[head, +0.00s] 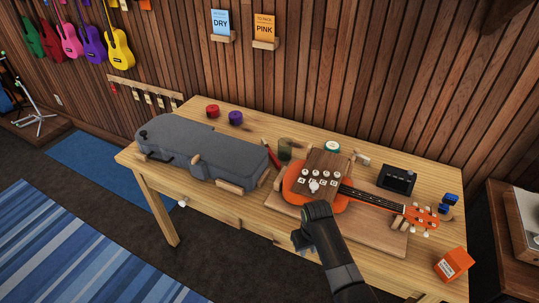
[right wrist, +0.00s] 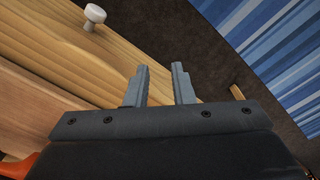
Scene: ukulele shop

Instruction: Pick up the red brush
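A slim red thing (head: 271,155), which looks like the red brush, lies on the wooden workbench between the grey case and the orange ukulele. It is small in the head view, and its bristles cannot be made out. My right gripper (head: 304,240) hangs at the bench's front edge, below the ukulele and apart from the red thing. In the right wrist view its two fingers (right wrist: 159,86) stand apart with nothing between them. The red thing does not show in that view. My left gripper is not in view.
The grey case (head: 205,150) covers the bench's left part. The orange ukulele (head: 334,203) rests on a wooden board at the right. A white drawer knob (right wrist: 95,13) sticks out near my right gripper.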

